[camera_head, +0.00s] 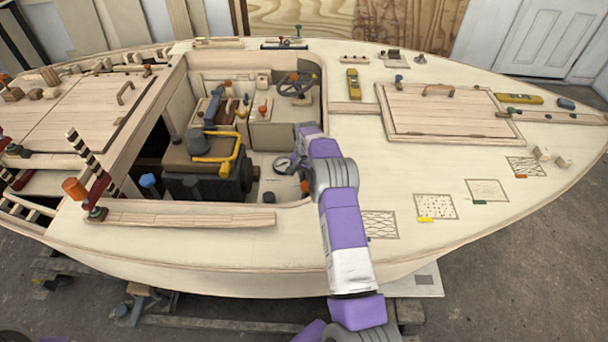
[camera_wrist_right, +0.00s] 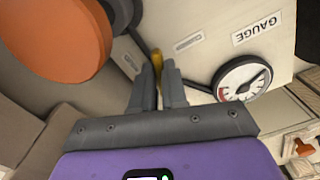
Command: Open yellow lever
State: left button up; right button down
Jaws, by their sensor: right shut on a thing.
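The yellow lever (camera_wrist_right: 157,58) shows in the right wrist view as a small yellow piece at the fingertips of my right gripper (camera_wrist_right: 159,82). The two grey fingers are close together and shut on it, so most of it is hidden. In the head view my right arm reaches into the open cockpit, and my right gripper (camera_head: 297,161) is down beside the gauge; the lever cannot be made out there. My left gripper is in neither view.
A round gauge (camera_wrist_right: 243,79) under a GAUGE label is right of the fingers. A large orange round part (camera_wrist_right: 58,38) and dark pipe are close on the left. In the head view, a dark engine with a yellow pipe (camera_head: 222,160) stands left, and the cockpit edge surrounds my arm.

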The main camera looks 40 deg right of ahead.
jog(key=shift+s+d+n, duration=0.15)
jog(key=shift+s+n, duration=0.05)
jog(key=shift+n, duration=0.85)
jog(key=shift+s+d+n, duration=0.15)
jog(key=shift+n, duration=0.9)
jog(key=c, duration=1.2)
grip_release()
jog(key=shift+o, duration=0.2)
jog(key=shift+r, duration=0.1)
notch_tip(320, 180, up, 7)
jog(key=p, duration=0.2)
jog(key=shift+r, duration=0.2)
jog(key=shift+r+p, duration=0.1)
jog(key=shift+p, duration=0.25)
